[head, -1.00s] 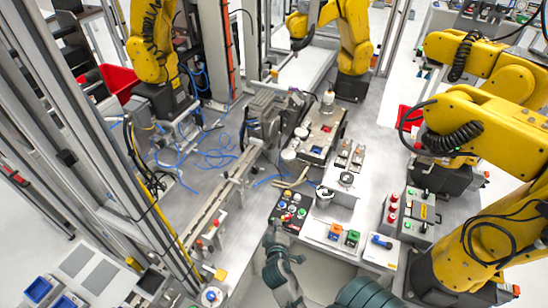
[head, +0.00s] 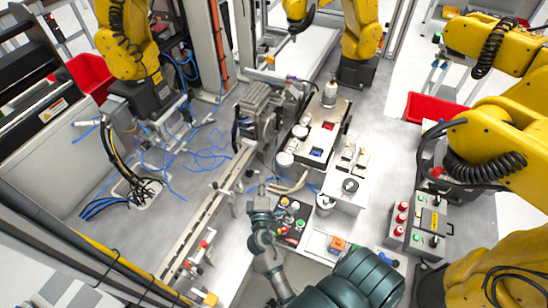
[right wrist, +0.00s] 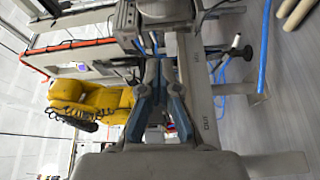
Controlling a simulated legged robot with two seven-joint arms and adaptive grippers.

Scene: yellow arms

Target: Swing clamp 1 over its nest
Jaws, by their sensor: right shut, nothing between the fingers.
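My right gripper (head: 262,190) is shut and empty. It points away from me, near the long metal rail (head: 205,215) and behind the black button panel (head: 292,222). In the right wrist view its two blue-grey fingers (right wrist: 157,70) converge in front of a grey metal mechanism (right wrist: 165,15), with a lettered rail beside them; contact cannot be told. Two small light fittings (head: 352,157) stand on a white block right of centre, apart from the gripper. I cannot tell which part is clamp 1 or its nest. My left gripper is not in view.
A grey machine unit (head: 260,110) stands at the rail's far end. Loose blue hoses (head: 205,155) lie left of it. A red-knobbed box (head: 402,215) and yellow robot arms (head: 505,140) stand to the right. A red bin (head: 432,108) is behind them.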

